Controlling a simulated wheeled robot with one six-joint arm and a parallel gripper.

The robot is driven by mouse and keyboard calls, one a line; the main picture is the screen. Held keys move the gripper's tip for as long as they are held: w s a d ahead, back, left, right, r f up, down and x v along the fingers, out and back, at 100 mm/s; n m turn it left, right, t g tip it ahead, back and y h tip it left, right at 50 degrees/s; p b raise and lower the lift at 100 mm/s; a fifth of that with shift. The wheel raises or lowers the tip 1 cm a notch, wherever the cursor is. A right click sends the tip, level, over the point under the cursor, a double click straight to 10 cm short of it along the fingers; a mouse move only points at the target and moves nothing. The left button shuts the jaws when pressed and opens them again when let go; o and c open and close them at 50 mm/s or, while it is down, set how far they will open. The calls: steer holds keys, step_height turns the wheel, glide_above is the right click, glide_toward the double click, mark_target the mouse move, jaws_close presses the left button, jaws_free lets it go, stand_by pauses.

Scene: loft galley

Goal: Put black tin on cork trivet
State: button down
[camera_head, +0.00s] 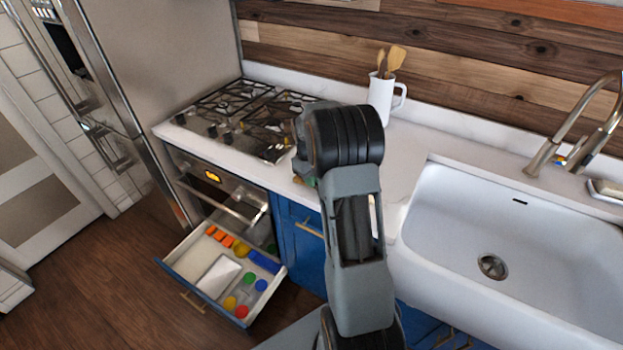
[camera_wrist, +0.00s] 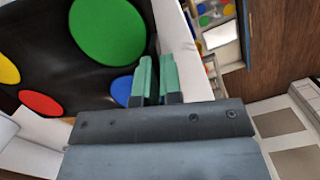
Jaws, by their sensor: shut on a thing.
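In the wrist view, a black flat-faced thing with large green, blue, red and yellow discs, which looks like the black tin (camera_wrist: 75,66), fills the left side, close to the camera. My gripper (camera_wrist: 157,68) has its two green fingers almost together, with a thin dark strip between them at the black thing's right edge. It is shut on that edge. In the head view my arm hides the gripper and nearly all of what it holds, over the counter's front edge. I cannot make out a cork trivet in either view.
The gas hob (camera_head: 245,110) is at the back left, and a white utensil jug (camera_head: 381,98) stands behind my arm. The sink (camera_head: 500,225) is at right. Some counter (camera_head: 410,150) between is bare.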

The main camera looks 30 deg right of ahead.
steer(key=shift+f, duration=0.15)
steer(key=c, duration=1.3)
jaws_free()
step_height(320, 180, up, 12)
steer(key=w+f, duration=0.1)
steer(key=s+a+r+t, duration=0.3)
steer(key=s+a+r, duration=0.3)
steer(key=s+a, duration=0.3)
steer(key=s+a+f+t, duration=0.1)
steer(key=s+a, duration=0.1)
steer(key=s, duration=0.1)
steer(key=s+a+f+m+t, duration=0.1)
steer(key=s+a, duration=0.2)
steer(key=s, duration=0.1)
steer(key=s+a+f+m+b, duration=0.1)
steer(key=s+a, duration=0.2)
steer(key=shift+s+f+t, duration=0.2)
steer(key=shift+s+t, duration=0.2)
